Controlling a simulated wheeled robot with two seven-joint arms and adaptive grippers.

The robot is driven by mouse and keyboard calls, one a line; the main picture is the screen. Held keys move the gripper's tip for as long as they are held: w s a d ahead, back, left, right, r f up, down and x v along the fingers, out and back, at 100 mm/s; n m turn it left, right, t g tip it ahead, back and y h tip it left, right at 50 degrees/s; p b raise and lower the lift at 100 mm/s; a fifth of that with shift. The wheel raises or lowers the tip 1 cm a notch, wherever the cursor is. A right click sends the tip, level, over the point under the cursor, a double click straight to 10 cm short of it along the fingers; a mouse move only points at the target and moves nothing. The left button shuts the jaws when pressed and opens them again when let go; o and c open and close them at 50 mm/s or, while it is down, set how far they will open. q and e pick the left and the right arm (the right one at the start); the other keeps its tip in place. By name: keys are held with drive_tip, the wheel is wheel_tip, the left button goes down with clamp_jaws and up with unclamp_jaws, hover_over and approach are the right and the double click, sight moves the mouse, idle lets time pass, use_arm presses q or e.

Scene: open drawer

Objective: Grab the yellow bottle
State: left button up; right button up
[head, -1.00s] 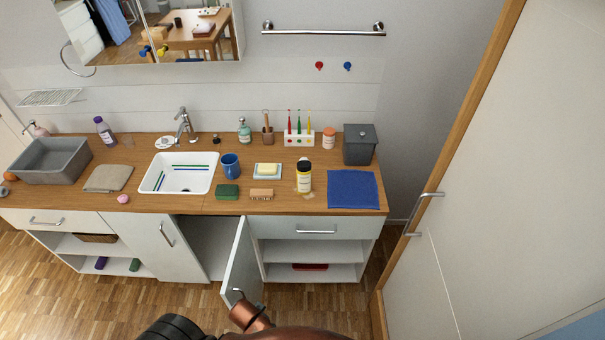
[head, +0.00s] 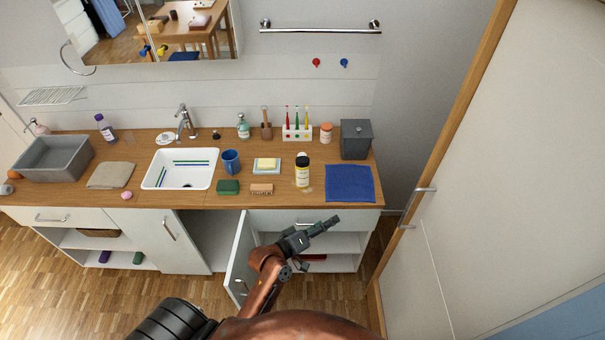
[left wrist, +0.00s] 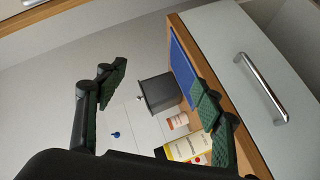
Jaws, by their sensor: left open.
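The yellow bottle (head: 303,172), with a black cap and a pale label, stands upright on the wooden counter, left of the blue cloth. Its yellow-and-white label also shows in the left wrist view (left wrist: 188,148), low and beside the right-hand finger. My left gripper (head: 328,224) is in front of the counter, below its front edge and by the drawer front, apart from the bottle. In the left wrist view its green-padded fingers (left wrist: 158,94) are spread with nothing held between them. My right gripper is in neither view.
A soap dish (head: 267,165), a brush (head: 262,189) and a blue cloth (head: 350,183) lie near the bottle. A grey bin (head: 356,139) stands behind the cloth. A cabinet door (head: 241,260) stands open beside my arm. The drawer handle (left wrist: 262,87) is close in the wrist view.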

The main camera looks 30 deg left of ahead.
sight(305, 166)
use_arm(q)
drive_tip(key=w+a+r+n+t+y, duration=0.35)
drive_tip(key=w+r+n, duration=0.25)
drive_tip(key=n, duration=0.3)
drive_tip(key=w+a+r+n+t+y, duration=0.35)
drive_tip(key=w+r+n+y, duration=0.2)
drive_tip(key=n, duration=0.25)
drive_tip(key=a+f+n+g+y, duration=0.2)
drive_tip(key=n+g+y, duration=0.1)
drive_tip(key=n, duration=0.4)
drive_tip(key=w+a+f+n+g+y, duration=0.1)
drive_tip(key=a+f+n+g+y, duration=0.1)
drive_tip(key=n, duration=0.5)
drive_tip(key=a+f+n+g+y, duration=0.2)
drive_tip(key=f+n+g+y, duration=0.1)
drive_tip(key=n+g+y, duration=0.2)
drive_tip(key=shift+w+a+n, duration=0.3)
drive_tip(key=shift+w+n, duration=0.05)
drive_tip(key=shift+n, duration=0.65)
drive_tip(key=shift+a+f+n+g, duration=0.1)
drive_tip(key=shift+f+n+g, duration=0.2)
drive_tip(key=shift+f, duration=0.05)
drive_tip(key=p+x, duration=0.1)
drive_tip(key=x, duration=0.6)
drive_tip(key=shift+w+a, duration=0.2)
drive_tip(key=shift+a, duration=0.05)
drive_tip(key=shift+c, duration=0.2)
